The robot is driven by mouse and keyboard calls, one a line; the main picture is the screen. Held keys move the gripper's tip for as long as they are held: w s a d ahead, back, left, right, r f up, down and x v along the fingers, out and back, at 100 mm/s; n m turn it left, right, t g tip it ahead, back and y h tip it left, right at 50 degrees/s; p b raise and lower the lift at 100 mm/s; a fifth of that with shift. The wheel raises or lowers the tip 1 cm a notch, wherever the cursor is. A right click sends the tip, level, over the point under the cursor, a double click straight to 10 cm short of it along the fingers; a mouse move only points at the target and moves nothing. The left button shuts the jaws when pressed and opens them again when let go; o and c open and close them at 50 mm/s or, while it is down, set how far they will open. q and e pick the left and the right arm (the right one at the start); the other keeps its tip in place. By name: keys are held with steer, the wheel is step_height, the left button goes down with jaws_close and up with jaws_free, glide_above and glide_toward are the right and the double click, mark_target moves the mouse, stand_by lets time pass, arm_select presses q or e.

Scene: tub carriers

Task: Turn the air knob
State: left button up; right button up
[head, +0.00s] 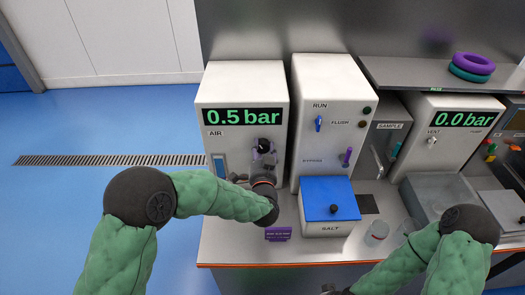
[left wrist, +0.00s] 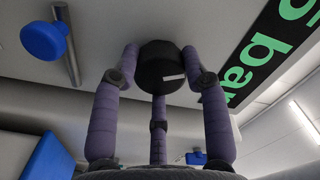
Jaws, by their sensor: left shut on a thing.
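The air knob (left wrist: 160,68) is a black round knob with a white mark, on the front of the white air unit (head: 216,90). The unit's display (head: 241,117) reads 0.5 bar in green. My left gripper (head: 264,152) is at the knob, and its purple fingers close around it. The left wrist view shows the finger tips (left wrist: 161,62) touching the knob's sides. In the head view the gripper and wrist hide part of the knob. My right arm (head: 425,262) comes in at the lower right; its gripper is mostly out of the picture, so its jaws cannot be judged.
Right of the air unit stands a white unit with a blue RUN handle (head: 318,123) and a purple bypass handle (head: 347,157). A blue-lidded salt box (head: 330,193) and a glass jar (head: 377,232) stand in front. A purple block (head: 278,234) lies near the bench edge.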

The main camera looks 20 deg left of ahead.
arm_select(q)
steer(key=n+b, duration=0.2)
steer(key=n, duration=0.3)
steer(key=n+b, duration=0.3)
steer(key=n, duration=0.2)
steer(key=shift+r+n+b, duration=0.1)
steer(key=shift+n+b, duration=0.25)
steer(key=shift+n, duration=0.05)
steer(key=n+b, duration=0.3)
steer(key=n, duration=0.1)
steer(key=shift+n, duration=0.3)
steer(key=n+b, duration=0.4)
steer(key=n, duration=0.1)
steer(key=shift+a, duration=0.1)
steer(key=n, duration=0.3)
steer(key=shift+b, duration=0.4)
steer(key=n, duration=0.3)
steer(key=shift+r+n, duration=0.1)
steer(key=shift+n, duration=0.3)
steer(key=n, duration=0.4)
steer(key=shift+f+n, duration=0.2)
steer(key=shift+n, duration=1.9)
